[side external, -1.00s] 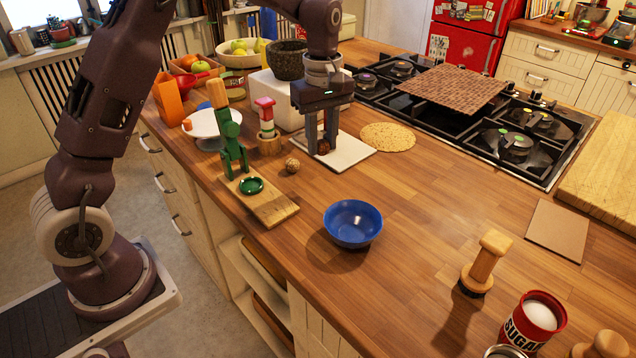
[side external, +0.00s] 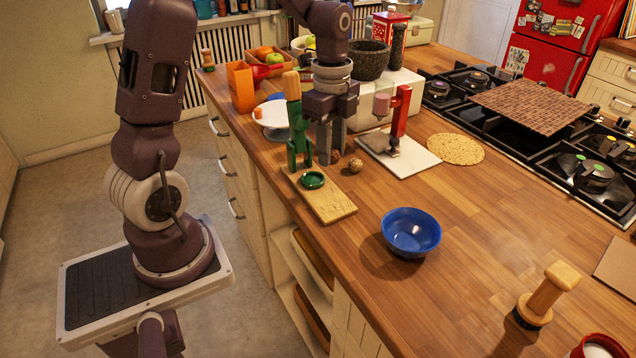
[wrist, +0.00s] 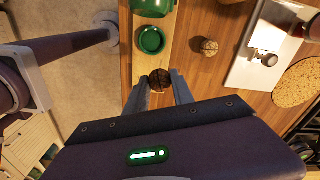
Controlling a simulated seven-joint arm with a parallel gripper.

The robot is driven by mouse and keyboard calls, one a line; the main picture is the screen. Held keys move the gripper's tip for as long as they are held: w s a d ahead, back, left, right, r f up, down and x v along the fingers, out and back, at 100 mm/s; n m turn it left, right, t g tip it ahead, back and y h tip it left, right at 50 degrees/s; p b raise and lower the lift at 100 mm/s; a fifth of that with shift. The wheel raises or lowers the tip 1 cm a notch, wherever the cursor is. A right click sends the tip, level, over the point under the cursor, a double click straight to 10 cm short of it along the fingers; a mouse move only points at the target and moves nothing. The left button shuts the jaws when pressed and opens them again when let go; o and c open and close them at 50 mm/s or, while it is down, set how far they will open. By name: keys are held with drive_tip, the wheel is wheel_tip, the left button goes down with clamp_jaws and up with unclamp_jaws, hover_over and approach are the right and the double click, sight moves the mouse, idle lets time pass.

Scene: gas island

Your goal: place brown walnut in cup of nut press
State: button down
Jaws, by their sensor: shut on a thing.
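The nut press is a green figure (side external: 298,135) with a wooden top, standing on a narrow wooden board (side external: 335,207). Its round green cup (side external: 312,180) lies on that board, and it also shows in the wrist view (wrist: 152,40); no nut is visible in it. My gripper (side external: 331,158) is beside the press, just behind and right of the cup. It is shut on the brown walnut (wrist: 159,80), which shows dark between the fingertips near the board's edge. Its exact height is unclear. A lighter walnut (side external: 355,166) lies on the counter to the right.
A white board (side external: 418,163) with a red upright device (side external: 400,112) stands to the right. A blue bowl (side external: 411,232) is nearer the camera. An orange holder (side external: 241,86) and a white stand (side external: 270,112) are behind the press. The counter around the bowl is mostly clear.

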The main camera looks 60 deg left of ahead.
sight(313, 180)
drive_tip(key=s+a+r+m, duration=0.2)
drive_tip(key=a+r+m, duration=0.15)
drive_tip(key=m, duration=0.45)
drive_tip(key=f, duration=1)
drive_tip(key=shift+a, duration=0.3)
drive_tip(key=shift+f, duration=0.15)
